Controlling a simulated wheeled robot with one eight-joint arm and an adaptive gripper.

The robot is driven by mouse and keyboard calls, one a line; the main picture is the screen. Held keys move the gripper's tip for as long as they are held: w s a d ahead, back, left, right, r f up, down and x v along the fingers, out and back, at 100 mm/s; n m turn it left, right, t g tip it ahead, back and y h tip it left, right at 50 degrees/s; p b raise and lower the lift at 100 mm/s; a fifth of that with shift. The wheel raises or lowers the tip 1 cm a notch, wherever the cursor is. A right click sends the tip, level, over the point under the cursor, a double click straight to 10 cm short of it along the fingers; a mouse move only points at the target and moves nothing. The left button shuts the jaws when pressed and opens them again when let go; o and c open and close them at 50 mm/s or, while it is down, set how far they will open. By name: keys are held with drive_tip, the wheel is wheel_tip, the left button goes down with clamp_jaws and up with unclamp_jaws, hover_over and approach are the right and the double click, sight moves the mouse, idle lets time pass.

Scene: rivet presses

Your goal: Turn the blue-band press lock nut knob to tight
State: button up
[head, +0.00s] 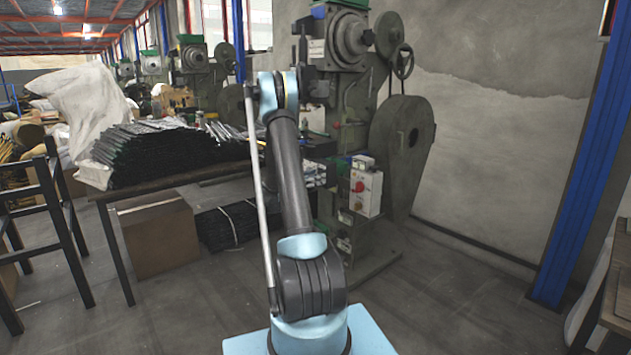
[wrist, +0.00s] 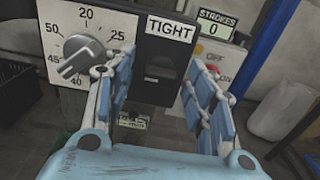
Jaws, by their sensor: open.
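A large grey press (head: 338,45) with a small blue part at its top left stands behind my arm in the head view. In the wrist view a black panel (wrist: 142,85) carries a white label reading TIGHT (wrist: 170,27). A dark knob-like part (wrist: 160,68) sits below the label; its exact shape and turn are hard to make out. My gripper (wrist: 158,64) is open, with its fingers either side of this dark part and nothing held between them. Whether a finger touches the panel cannot be told. In the head view my arm hides this area.
A grey pointer knob (wrist: 85,55) on a numbered white dial is left of the left finger. Right of the panel are a STROKES counter (wrist: 213,27) reading 0 and a red button (wrist: 213,75).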

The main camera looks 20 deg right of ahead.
drive_tip(key=shift+d, duration=0.15)
drive_tip(key=shift+c, duration=0.2)
drive_tip(key=c, duration=1)
drive_tip(key=shift+s+f+m, duration=0.1)
drive_tip(key=shift+f+m, duration=0.05)
drive_tip(key=shift+m, duration=4.35)
drive_tip(key=shift+s+f+m, duration=0.1)
drive_tip(key=shift+m, duration=4.4)
